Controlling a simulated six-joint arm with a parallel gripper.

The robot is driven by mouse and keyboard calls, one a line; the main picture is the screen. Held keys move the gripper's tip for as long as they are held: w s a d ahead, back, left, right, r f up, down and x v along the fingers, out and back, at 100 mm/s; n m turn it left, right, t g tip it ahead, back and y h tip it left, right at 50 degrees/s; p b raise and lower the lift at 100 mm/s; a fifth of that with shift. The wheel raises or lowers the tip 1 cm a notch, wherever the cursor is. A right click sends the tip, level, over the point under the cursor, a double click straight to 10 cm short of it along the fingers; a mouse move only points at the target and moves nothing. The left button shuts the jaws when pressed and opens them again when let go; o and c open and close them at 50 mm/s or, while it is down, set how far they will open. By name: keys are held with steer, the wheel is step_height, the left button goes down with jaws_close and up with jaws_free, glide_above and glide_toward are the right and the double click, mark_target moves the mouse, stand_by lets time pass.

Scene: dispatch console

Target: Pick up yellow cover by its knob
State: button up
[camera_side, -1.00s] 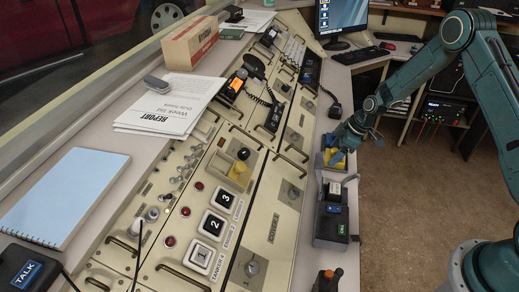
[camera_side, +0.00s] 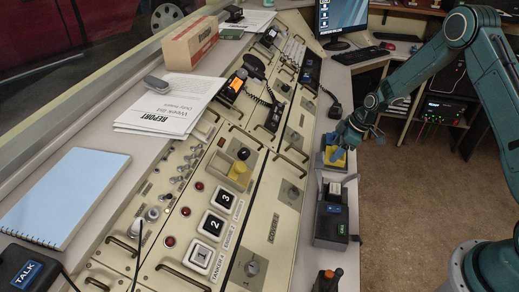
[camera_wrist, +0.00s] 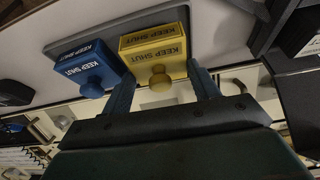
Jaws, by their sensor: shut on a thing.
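The yellow cover (camera_wrist: 152,43) is a box-shaped lid marked KEEP SHUT, with a round yellow knob (camera_wrist: 159,83) on its front.
A dark box with a switch (camera_side: 333,212) stands just in front of the covers on the console's right edge. A handset (camera_side: 335,110) lies behind them. The sloped console with buttons (camera_side: 215,225) is to the left. Open floor (camera_side: 410,200) is to the right.

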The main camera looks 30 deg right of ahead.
mark_target(337, 147)
step_height(337, 147, up, 19)
stand_by(0.6)
